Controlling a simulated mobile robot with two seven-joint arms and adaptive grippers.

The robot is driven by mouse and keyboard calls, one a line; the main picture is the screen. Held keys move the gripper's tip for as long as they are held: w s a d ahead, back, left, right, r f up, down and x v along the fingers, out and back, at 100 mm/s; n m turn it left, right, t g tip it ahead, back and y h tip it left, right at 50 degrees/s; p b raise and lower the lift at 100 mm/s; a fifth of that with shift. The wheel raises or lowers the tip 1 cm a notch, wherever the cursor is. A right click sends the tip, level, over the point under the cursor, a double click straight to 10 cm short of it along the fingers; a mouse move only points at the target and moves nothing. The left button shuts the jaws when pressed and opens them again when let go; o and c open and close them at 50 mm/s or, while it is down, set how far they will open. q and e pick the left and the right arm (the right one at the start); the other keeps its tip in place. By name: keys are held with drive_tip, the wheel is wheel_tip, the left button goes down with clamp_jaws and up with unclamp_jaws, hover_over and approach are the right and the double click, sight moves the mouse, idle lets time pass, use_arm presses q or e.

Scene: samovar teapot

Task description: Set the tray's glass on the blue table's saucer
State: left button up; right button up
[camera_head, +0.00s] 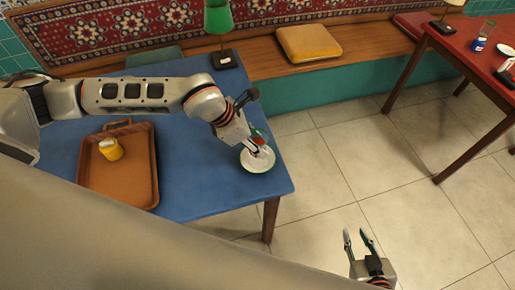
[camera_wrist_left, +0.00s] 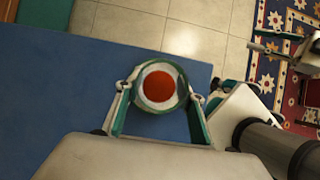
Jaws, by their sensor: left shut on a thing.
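My left gripper (camera_head: 257,146) reaches down over the right end of the blue table (camera_head: 195,185). It is shut on a glass with red contents (camera_wrist_left: 158,85), mostly hidden by the fingers in the head view. A pale saucer with a greenish rim (camera_head: 257,165) lies near the table's right edge, directly below the gripper. I cannot tell whether the glass touches the saucer. The brown tray (camera_head: 125,187) lies on the left part of the table. My right gripper (camera_head: 356,235) is open and empty above the floor.
A yellow cup-like object (camera_head: 110,149) stands on the tray. A green-shaded lamp (camera_head: 218,20) stands at the table's back edge. A bench with a yellow cushion (camera_head: 308,42) runs behind. A red table (camera_head: 480,55) with small items is at the far right. The tiled floor between is clear.

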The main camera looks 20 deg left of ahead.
use_arm(q)
drive_tip(key=shift+f, duration=1.65)
drive_tip(key=shift+f, duration=0.1)
drive_tip(key=shift+f, duration=0.15)
drive_tip(key=o, duration=1.2)
drive_tip(key=shift+o, duration=0.2)
